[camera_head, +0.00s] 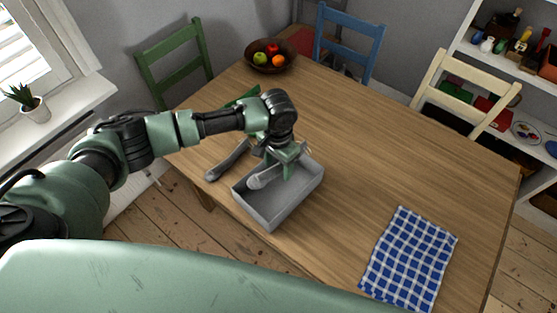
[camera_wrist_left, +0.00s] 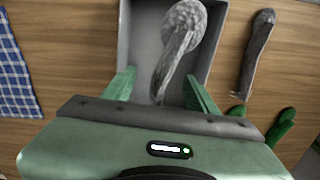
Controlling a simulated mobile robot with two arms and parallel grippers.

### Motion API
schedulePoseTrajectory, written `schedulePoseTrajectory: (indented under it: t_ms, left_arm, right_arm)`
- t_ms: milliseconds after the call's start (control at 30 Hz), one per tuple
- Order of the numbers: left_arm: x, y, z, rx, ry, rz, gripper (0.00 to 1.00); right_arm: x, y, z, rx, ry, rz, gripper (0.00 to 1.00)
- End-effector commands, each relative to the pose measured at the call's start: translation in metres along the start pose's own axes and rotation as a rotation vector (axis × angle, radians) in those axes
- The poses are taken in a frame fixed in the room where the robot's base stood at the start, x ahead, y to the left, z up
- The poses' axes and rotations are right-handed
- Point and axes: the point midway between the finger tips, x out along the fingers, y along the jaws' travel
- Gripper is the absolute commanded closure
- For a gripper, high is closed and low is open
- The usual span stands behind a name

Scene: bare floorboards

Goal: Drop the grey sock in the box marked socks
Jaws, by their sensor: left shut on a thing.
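A light grey, knobbly sock (camera_wrist_left: 184,30) is between the fingers of my left gripper (camera_wrist_left: 160,78) in the wrist view. The gripper is shut on it, over an open grey box (camera_head: 309,184). In the head view the sock (camera_head: 262,179) hangs at the box opening; I cannot tell whether it touches the box floor. The box wall also shows in the wrist view (camera_wrist_left: 124,40). No marking on the box is visible. A darker grey sock-like thing (camera_head: 227,161) lies on the table left of the box, also in the wrist view (camera_wrist_left: 258,45). My right gripper is not in view.
Green sock-like things (camera_wrist_left: 283,126) lie near the dark one. A blue checked cloth (camera_head: 408,258) lies at the table's front right, and a fruit bowl (camera_head: 271,57) stands at the back. Chairs surround the wooden table (camera_head: 400,150); its middle is clear.

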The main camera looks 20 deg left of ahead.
Motion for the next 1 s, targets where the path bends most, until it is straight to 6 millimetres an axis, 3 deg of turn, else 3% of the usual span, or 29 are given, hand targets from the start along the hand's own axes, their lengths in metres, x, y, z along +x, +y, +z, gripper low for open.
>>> schedulePoseTrajectory:
  t_ms: [467,733,1000]
  left_arm:
    - [0.051,0.0,0.0,0.001,0.001,-0.001,0.8]
    - [0.072,0.001,0.0,-0.001,-0.001,0.002,0.8]
    - [0.075,0.0,0.0,0.0,0.0,0.001,0.8]
  right_arm:
    - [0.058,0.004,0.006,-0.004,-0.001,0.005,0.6]
    - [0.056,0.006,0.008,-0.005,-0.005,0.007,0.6]
    - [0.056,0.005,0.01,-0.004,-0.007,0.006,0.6]
